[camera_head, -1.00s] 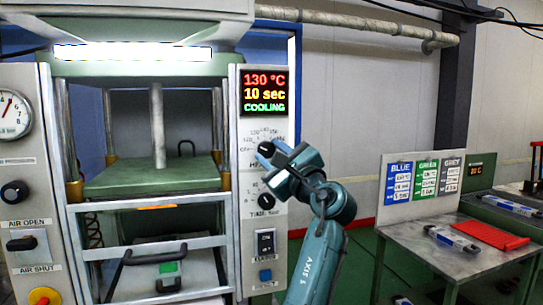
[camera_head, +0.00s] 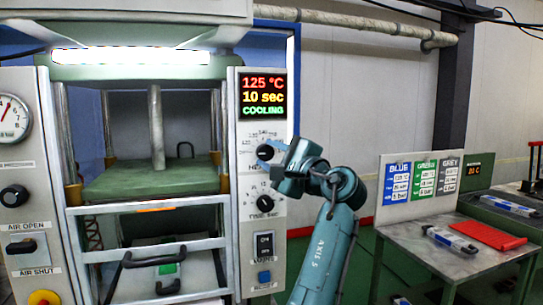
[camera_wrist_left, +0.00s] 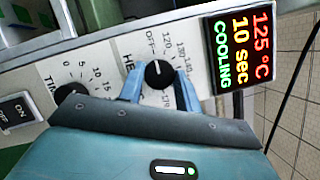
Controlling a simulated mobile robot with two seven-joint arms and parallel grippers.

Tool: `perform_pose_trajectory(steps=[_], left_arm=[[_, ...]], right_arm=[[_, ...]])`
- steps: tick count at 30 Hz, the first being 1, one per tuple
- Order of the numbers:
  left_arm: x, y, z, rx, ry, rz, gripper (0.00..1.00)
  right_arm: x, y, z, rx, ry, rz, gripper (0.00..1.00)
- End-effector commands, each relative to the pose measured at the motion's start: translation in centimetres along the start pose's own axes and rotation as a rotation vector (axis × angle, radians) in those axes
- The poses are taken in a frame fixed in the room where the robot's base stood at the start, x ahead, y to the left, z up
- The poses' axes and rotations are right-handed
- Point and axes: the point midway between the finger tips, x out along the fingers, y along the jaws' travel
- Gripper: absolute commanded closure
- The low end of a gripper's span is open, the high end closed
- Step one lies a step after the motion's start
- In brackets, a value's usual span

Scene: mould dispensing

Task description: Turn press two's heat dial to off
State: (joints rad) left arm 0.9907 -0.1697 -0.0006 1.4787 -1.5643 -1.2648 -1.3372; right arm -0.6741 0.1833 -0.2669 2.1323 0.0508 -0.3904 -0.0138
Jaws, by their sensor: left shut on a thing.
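The press has a control panel (camera_head: 235,200) with a black heat dial (camera_head: 265,152) below the display. My left gripper (camera_head: 273,150) is at this dial, coming from the right. In the left wrist view its two blue fingers (camera_wrist_left: 158,78) stand on either side of the heat dial (camera_wrist_left: 158,70) and are shut on it. The dial's white mark points up toward the OFF and 120 end of the scale; the exact setting is hard to tell. The display (camera_head: 263,96) reads 125 °C, 10 sec, COOLING. My right gripper is not in view.
The time dial (camera_head: 265,203) sits just below the heat dial, with a rocker switch (camera_head: 264,245) and a blue button (camera_head: 264,277) lower down. A metal table (camera_head: 440,262) with a settings board (camera_head: 422,180) stands at the right. A pipe runs along the wall above.

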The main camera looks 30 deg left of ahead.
Motion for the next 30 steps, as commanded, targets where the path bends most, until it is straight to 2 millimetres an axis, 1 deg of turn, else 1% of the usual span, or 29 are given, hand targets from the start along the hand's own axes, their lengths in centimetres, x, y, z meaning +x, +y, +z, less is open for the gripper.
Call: perform_pose_trajectory(steps=[7, 8, 15, 16, 24, 26, 29, 30], left_arm=[[0.0, 0.1, -0.1, -0.003, 0.002, 0.003, 0.89], [0.0, 0.1, -0.1, -0.003, 0.003, 0.003, 0.66], [0.0, 0.1, 0.0, -0.002, 0.002, 0.002, 0.46], [0.0, 0.0, 0.0, -0.001, 0.002, 0.001, 0.44], [-0.2, 0.0, -0.1, -0.001, 0.001, 0.0, 0.44], [-0.7, 0.1, -0.1, -0.001, 0.002, -0.001, 0.44], [-2.1, 0.1, -0.1, -0.002, 0.004, 0.0, 0.44], [-2.9, 0.2, -0.1, -0.003, 0.004, -0.001, 0.44]], right_arm=[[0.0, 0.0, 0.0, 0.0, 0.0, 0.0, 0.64], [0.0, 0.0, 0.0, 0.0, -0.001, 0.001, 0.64], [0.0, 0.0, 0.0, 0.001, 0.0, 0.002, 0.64], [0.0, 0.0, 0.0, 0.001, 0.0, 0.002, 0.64], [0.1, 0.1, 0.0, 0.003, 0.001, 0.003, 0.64], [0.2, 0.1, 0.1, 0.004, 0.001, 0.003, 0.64], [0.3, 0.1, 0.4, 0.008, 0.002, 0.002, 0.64], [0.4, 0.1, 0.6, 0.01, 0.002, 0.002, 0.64]])
